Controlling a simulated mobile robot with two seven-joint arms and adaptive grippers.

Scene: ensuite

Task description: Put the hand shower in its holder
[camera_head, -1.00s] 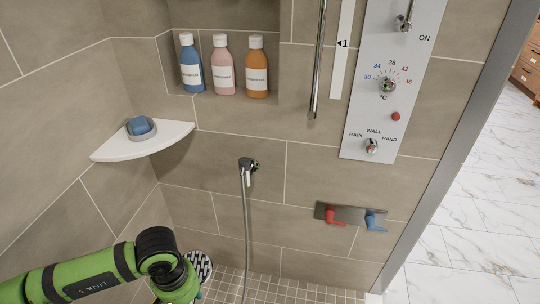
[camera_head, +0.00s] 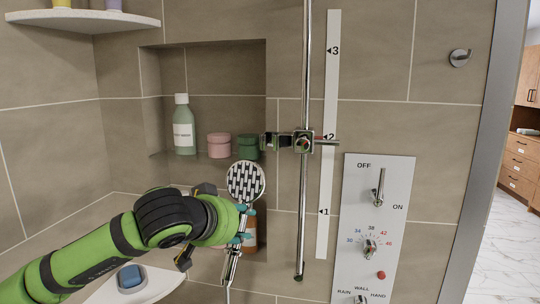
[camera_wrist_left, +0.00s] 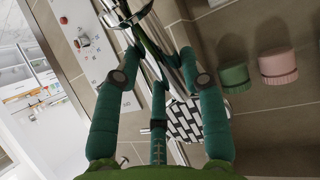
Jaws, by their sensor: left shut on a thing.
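The hand shower (camera_head: 246,181) has a round head with a black-and-white patterned face, tilted toward the head camera, and a chrome handle pointing down. My left gripper (camera_head: 244,228) is shut on its handle just below the head. The left wrist view shows the teal fingers (camera_wrist_left: 165,78) around the chrome handle, with the patterned head (camera_wrist_left: 185,122) beside them. The holder (camera_head: 272,141) sits on the slider of the vertical rail (camera_head: 303,210), near mark 2. It is above and to the right of the shower head, apart from it. My right gripper is not in view.
A wall niche holds a green bottle (camera_head: 184,128), a pink jar (camera_head: 219,146) and a green jar (camera_head: 248,147) behind the shower head. A control panel (camera_head: 350,215) is right of the rail. A corner shelf (camera_head: 150,286) with blue soap (camera_head: 131,275) lies below my arm.

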